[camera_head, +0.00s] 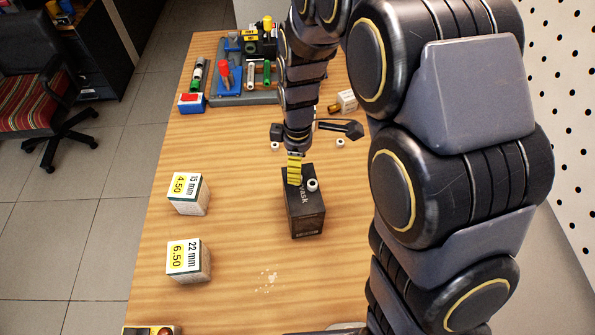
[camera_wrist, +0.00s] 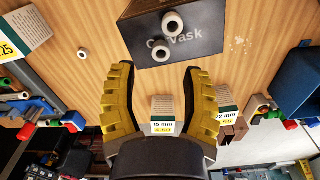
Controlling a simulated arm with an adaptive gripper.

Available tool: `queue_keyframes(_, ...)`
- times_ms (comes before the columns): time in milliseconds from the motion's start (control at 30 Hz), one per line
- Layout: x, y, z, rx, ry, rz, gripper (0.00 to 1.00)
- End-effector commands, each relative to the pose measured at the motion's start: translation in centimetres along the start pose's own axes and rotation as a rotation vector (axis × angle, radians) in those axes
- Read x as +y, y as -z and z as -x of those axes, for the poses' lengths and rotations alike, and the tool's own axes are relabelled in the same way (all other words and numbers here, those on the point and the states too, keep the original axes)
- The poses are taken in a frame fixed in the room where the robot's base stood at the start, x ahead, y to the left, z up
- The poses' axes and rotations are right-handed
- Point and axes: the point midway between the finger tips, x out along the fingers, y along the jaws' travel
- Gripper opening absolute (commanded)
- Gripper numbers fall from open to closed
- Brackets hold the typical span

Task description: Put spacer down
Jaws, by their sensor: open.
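A dark box (camera_head: 306,212) with white lettering stands on the wooden bench, and it also shows at the top of the wrist view (camera_wrist: 205,40). In the wrist view two white ring-shaped spacers lie on its lettered top: one spacer (camera_wrist: 173,13) farther off and one spacer (camera_wrist: 153,53) nearer the fingertips. In the head view only one spacer (camera_head: 313,185) shows there; the other is hidden, probably by the fingers. My gripper (camera_head: 295,180) is at the box's far end, pointing down. In the wrist view its yellow fingers (camera_wrist: 160,70) are spread wide, with nothing between them.
Price-marked boxes, 15 mm (camera_head: 187,193) and 22 mm (camera_head: 188,260), stand to the left. Small white rings (camera_head: 275,146) (camera_head: 340,143) lie on the bench behind the box. A grey tool rack (camera_head: 228,101) fills the back. Bench between the boxes is clear.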

Motion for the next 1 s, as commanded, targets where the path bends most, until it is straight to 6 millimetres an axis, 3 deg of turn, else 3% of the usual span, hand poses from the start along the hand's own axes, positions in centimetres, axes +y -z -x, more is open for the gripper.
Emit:
queue_keyframes(100, 0.1, 0.1, 2.9, 0.004, -0.006, 0.000, 0.47)
queue_keyframes(300, 0.0, 0.1, 6.3, 0.003, -0.003, 0.000, 0.47)
queue_keyframes(733, -0.7, -0.7, 8.3, -0.003, 0.007, -0.048, 0.47)
queue_keyframes(867, -3.5, -3.1, 10.2, -0.014, 0.022, -0.247, 0.47)
queue_keyframes(1000, -8.8, -6.8, 12.6, -0.041, 0.048, -0.593, 0.47)
